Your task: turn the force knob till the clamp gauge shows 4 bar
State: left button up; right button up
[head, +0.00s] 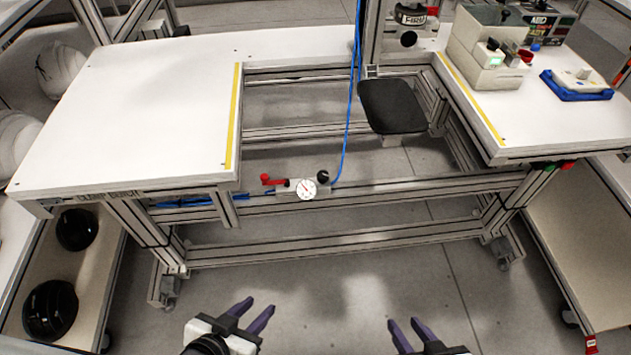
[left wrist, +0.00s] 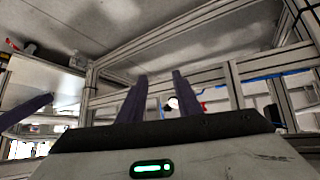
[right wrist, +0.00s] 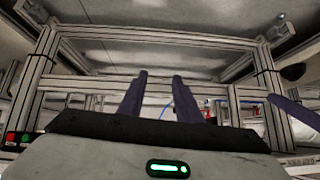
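The clamp gauge (head: 307,189) is a small white dial on the front rail of the bench frame. Its needle reading is too small to tell. A black round knob (head: 323,177) sits just right of and above it, and a red lever (head: 271,180) is to its left. I cannot tell for sure which part is the force knob. The gauge also shows in the left wrist view (left wrist: 173,102), beyond the fingers. My left gripper (head: 259,310) and right gripper (head: 405,322) are both open and empty, well short of the rail, low in front of the bench.
A white bench top (head: 140,95) has a gap in its middle, edged by yellow strips. A black pad (head: 392,106) hangs there near a blue hose (head: 347,125). A beige box (head: 485,50) and a blue tray (head: 576,90) stand at right. Floor before the rail is clear.

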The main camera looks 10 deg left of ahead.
aim_at(322, 175)
jog(key=k, duration=0.45)
jog(key=u, duration=1)
jog(key=i, duration=0.95)
jog(key=z, duration=1.55)
